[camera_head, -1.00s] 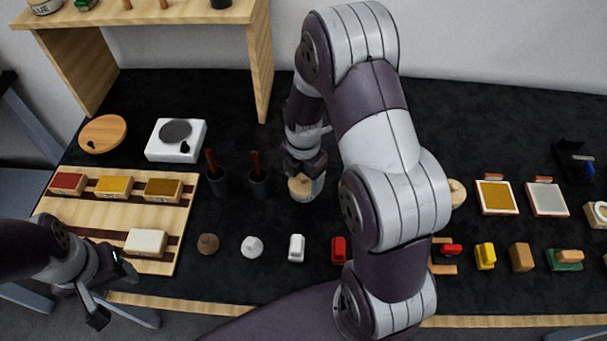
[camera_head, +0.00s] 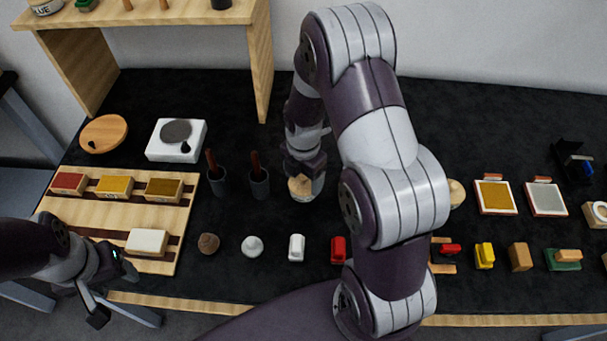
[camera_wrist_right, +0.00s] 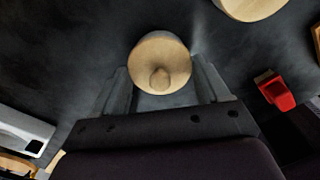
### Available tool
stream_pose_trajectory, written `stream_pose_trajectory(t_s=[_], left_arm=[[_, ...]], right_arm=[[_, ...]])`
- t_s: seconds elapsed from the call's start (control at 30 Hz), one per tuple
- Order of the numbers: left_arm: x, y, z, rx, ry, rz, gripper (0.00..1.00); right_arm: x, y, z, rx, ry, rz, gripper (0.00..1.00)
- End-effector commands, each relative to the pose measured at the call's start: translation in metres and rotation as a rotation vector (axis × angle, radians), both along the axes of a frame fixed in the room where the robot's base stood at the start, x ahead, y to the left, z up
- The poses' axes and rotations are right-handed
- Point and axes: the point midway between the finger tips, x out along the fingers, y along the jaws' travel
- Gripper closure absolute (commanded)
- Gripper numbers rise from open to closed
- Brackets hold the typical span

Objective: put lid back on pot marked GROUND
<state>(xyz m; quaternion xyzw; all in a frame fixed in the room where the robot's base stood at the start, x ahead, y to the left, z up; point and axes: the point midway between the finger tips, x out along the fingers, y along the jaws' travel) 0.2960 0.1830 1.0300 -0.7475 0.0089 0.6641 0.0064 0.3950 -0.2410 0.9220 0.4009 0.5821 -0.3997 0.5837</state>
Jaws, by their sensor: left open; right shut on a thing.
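A round wooden lid with a knob (camera_head: 299,185) shows at mid-table in the head view, over a pale pot body (camera_head: 304,198). I cannot read any marking on it, so I cannot tell whether it is the GROUND pot. My right gripper (camera_head: 307,175) comes down over it from behind. In the right wrist view the lid (camera_wrist_right: 160,60) lies between the fingers of my right gripper (camera_wrist_right: 163,92), which is shut on it. Whether the lid is seated or slightly raised is hidden. My left gripper (camera_head: 112,291) is open and empty at the front left, by the wooden rack.
Two dark cups with brushes (camera_head: 259,183) stand just left of the pot. Small white (camera_head: 297,248) and red (camera_head: 338,250) items stand in front. Another wooden round top (camera_head: 457,193) is partly behind my right arm. A wooden rack (camera_head: 60,218) with coloured blocks is at left.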

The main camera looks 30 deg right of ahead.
Motion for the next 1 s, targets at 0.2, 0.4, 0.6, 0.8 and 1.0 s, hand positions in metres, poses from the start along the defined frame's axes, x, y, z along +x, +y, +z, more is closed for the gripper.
stream_pose_trajectory(t_s=[0.2, 0.4, 0.6, 0.8, 1.0], left_arm=[[0.0000, 0.0000, -0.0001, 0.000, 0.000, 0.000, 0.41], [0.0000, 0.0000, 0.0012, 0.000, 0.000, 0.000, 0.41], [0.0000, 0.0000, 0.0035, 0.000, 0.000, 0.000, 0.41], [-0.0001, 0.0000, 0.0031, 0.000, 0.000, 0.000, 0.41], [0.0000, 0.0000, 0.0031, 0.000, 0.000, 0.000, 0.41]], right_arm=[[0.0000, 0.0000, 0.0000, 0.000, 0.000, 0.000, 0.54], [-0.0001, 0.0000, 0.0004, 0.000, 0.000, 0.000, 0.54], [-0.0002, 0.0000, -0.0004, 0.000, 0.000, 0.000, 0.54], [-0.0002, 0.0000, -0.0006, 0.000, 0.000, 0.000, 0.54], [-0.0002, 0.0000, -0.0006, 0.000, 0.000, 0.000, 0.00]])
